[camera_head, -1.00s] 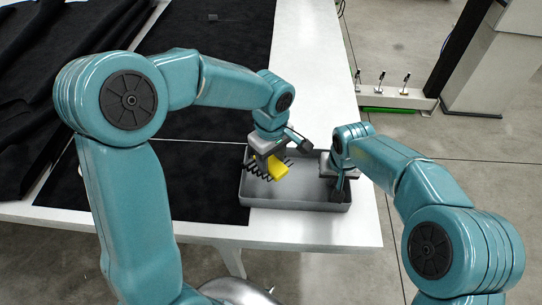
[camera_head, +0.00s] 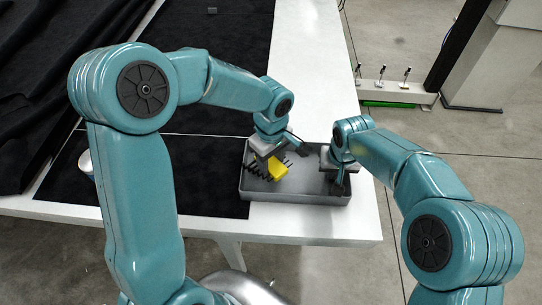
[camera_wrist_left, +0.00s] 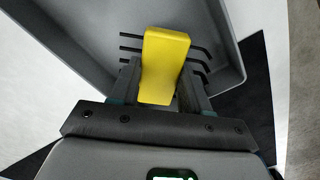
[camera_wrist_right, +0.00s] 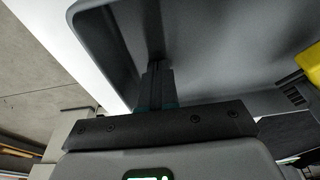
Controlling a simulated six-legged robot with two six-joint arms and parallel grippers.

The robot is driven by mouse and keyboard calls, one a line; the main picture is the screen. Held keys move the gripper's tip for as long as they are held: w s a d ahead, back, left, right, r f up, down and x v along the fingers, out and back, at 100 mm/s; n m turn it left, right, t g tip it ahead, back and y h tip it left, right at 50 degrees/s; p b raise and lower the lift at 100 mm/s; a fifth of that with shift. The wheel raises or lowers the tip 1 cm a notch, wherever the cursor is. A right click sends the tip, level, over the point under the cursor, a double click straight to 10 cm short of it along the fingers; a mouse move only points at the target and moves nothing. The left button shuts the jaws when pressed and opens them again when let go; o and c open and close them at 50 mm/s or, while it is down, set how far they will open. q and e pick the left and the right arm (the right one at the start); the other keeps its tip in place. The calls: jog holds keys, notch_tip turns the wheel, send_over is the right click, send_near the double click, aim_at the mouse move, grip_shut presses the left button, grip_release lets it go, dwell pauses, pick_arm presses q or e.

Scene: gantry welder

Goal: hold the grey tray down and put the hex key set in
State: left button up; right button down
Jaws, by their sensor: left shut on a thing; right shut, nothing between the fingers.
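The grey tray (camera_head: 300,199) sits on the white table near its front right corner. My left gripper (camera_wrist_left: 160,85) is shut on the yellow body of the hex key set (camera_wrist_left: 166,55), whose dark keys stick out on both sides. In the head view the hex key set (camera_head: 277,169) is over the left part of the tray; I cannot tell whether it touches the floor. My right gripper (camera_wrist_right: 156,80) is shut and empty, with its fingers down inside the tray near the right wall. I cannot tell whether the fingertips press on the tray (camera_wrist_right: 220,50).
A black mat (camera_head: 200,185) lies left of the tray, with dark cloth (camera_head: 60,60) heaped beyond it. A white round thing (camera_head: 85,162) shows partly behind my left arm. A small dark block (camera_head: 212,10) lies far back. The table's right strip (camera_head: 318,90) is clear.

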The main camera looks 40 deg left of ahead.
pick_arm(q)
jog(key=shift+f, duration=1.7)
pick_arm(e)
jog(key=shift+s+f, duration=0.15)
jog(key=shift+f, duration=0.15)
pick_arm(q)
jog(key=o, duration=1.3)
jog(key=shift+r, duration=5)
pick_arm(e)
jog(key=shift+d, duration=0.1)
